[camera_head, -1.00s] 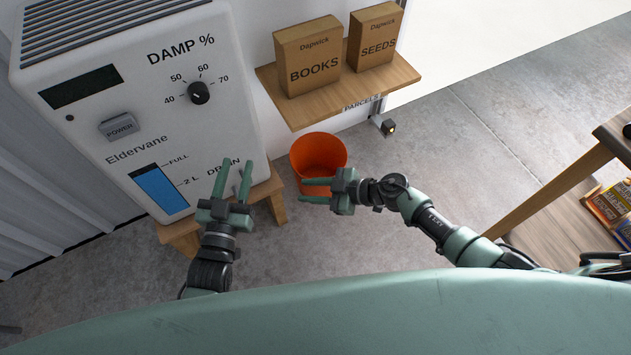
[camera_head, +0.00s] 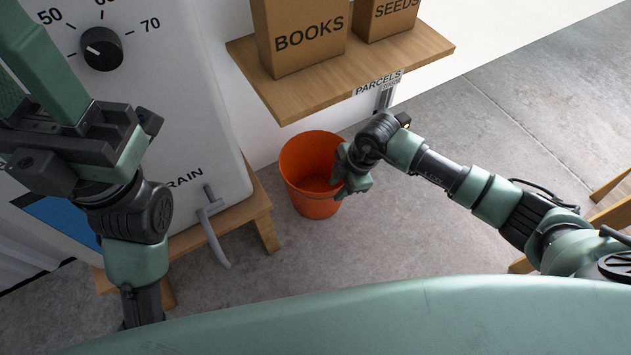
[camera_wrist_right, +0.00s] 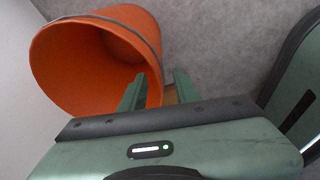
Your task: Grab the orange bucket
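The orange bucket (camera_head: 312,205) stands upright on the concrete floor, below the wooden shelf and right of the white machine. My right gripper (camera_head: 350,172) is at the right side of its rim. In the right wrist view the bucket (camera_wrist_right: 75,60) appears tilted, with its open mouth and a grey band below the rim. There my right gripper's fingers (camera_wrist_right: 158,88) are apart, one by the mouth and one outside the wall; contact is not clear. My left gripper (camera_head: 18,70) is large and close at the upper left, fingers apart, empty, partly out of frame.
The wooden shelf (camera_head: 350,78) with BOOKS (camera_head: 300,45) and SEEDS (camera_head: 388,15) boxes overhangs the bucket. The white machine (camera_head: 185,90), with a drain spout (camera_head: 213,230), stands on a wooden stand (camera_head: 262,215) at left.

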